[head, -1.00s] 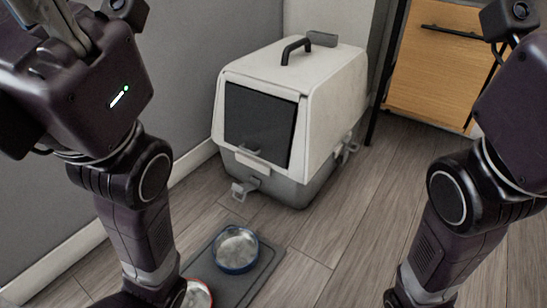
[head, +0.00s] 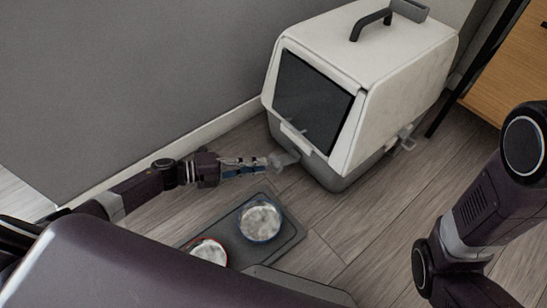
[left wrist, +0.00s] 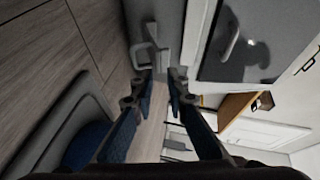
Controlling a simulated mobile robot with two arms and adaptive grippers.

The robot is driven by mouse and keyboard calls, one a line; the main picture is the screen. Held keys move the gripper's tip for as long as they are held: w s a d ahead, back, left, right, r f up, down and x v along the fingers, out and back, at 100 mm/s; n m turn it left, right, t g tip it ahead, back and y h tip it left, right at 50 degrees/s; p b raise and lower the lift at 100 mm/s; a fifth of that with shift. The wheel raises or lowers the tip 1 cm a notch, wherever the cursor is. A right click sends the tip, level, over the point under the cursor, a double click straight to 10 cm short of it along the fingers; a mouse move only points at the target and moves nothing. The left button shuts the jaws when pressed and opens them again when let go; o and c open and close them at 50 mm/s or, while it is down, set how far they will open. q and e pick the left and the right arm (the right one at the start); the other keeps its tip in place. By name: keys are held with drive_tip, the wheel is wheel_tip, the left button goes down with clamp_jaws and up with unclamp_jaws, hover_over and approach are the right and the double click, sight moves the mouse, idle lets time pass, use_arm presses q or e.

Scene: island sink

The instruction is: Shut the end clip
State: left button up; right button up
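A white and grey litter box (head: 385,70) with a dark front door stands on the floor. Its end clip (head: 286,157), a grey latch low on the front, sticks outward from the box. My left gripper (head: 272,161) is at this clip, partly covering it in the head view. In the left wrist view the clip (left wrist: 146,54) lies just beyond the fingertips, and the two fingers of my left gripper (left wrist: 161,78) are apart with nothing between them. I cannot tell whether a finger touches the clip. My right gripper is out of view; only its arm shows at the right.
A side clip (head: 404,141) sticks out from the box's right side. A grey mat (head: 293,231) with a blue-rimmed bowl (head: 261,221) and a red-rimmed bowl (head: 208,252) lies in front. A grey wall runs behind my left arm. A wooden cabinet (head: 513,65) stands right.

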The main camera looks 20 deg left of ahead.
use_arm(q)
drive_tip(key=shift+y, duration=0.4)
drive_tip(key=a+f, duration=0.1)
drive_tip(key=s+a+f, duration=0.1)
drive_tip(key=f, duration=0.1)
drive_tip(key=shift+a+f, duration=0.1)
drive_tip(key=shift+a, duration=0.3)
drive_tip(key=b+x, duration=0.4)
drive_tip(key=x, duration=0.2)
drive_tip(key=shift+w+d+f, duration=0.15)
drive_tip(key=shift+d+f, duration=0.15)
drive_tip(key=shift+w+d, duration=0.2)
drive_tip(key=shift+d, duration=0.1)
drive_tip(key=shift+c, duration=0.4)
clamp_jaws()
